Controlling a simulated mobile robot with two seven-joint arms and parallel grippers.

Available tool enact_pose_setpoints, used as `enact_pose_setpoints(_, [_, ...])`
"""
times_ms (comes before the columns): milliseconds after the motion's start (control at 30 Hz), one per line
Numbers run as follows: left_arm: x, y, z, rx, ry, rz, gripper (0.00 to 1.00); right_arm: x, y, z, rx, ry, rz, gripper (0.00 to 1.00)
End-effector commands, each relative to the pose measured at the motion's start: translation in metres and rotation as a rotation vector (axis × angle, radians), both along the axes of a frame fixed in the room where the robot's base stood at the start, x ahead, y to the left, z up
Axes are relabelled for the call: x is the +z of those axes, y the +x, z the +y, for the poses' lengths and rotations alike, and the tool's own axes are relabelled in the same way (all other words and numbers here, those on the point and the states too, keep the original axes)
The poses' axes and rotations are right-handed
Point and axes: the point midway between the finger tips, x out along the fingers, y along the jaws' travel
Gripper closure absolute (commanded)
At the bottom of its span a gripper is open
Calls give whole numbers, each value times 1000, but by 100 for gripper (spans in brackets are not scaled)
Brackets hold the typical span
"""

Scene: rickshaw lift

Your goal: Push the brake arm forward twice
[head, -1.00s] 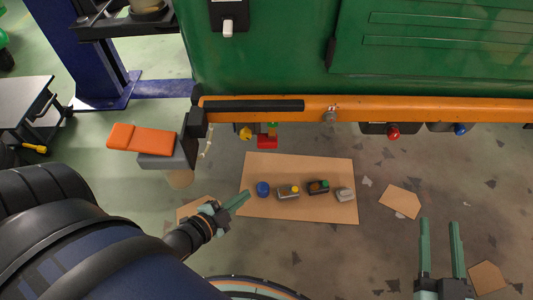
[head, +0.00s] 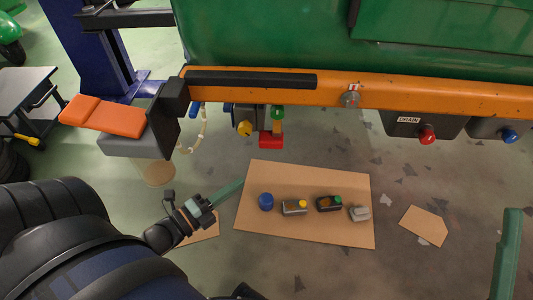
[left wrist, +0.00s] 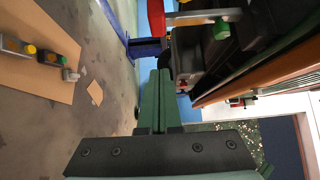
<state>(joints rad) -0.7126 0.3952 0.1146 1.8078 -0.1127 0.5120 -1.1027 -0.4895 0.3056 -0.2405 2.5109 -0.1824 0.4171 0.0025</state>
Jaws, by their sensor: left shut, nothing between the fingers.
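My left gripper (head: 228,192) is shut and empty, below and in front of the orange rail. Its two fingers lie together in the left wrist view (left wrist: 157,103). A red block with a green top (head: 271,139) hangs under the rail, up and right of the fingertips, apart from them. The left wrist view shows a red part (left wrist: 156,18) with a metal rod and a green end (left wrist: 221,29). This may be the brake arm; I cannot tell for sure. One finger of my right gripper (head: 510,250) shows at the right edge, with clear floor on both sides.
The orange rail (head: 420,98) runs under the green body (head: 280,35). A yellow knob (head: 244,128), a red knob (head: 427,136) and a blue knob (head: 509,135) sit below it. An orange pad (head: 105,116) juts out left. Cardboard (head: 300,237) with several small items lies on the floor.

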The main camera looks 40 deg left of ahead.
Motion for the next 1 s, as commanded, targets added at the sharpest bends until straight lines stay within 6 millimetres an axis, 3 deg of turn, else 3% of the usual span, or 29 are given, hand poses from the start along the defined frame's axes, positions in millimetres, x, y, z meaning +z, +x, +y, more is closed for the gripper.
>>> enact_pose_setpoints(367, [0, 11, -3, -1, -2, -1, 100, -4, 1, 0, 3, 2, 5, 50])
enact_pose_setpoints(833, [-1, 98, -23, 0, -4, -2, 100, -36, 2, 3, 11, -6, 22, 50])
enact_pose_setpoints(1000, [-2, 120, -10, -1, 1, 1, 100, -48, 2, 5, 7, -18, 22, 50])
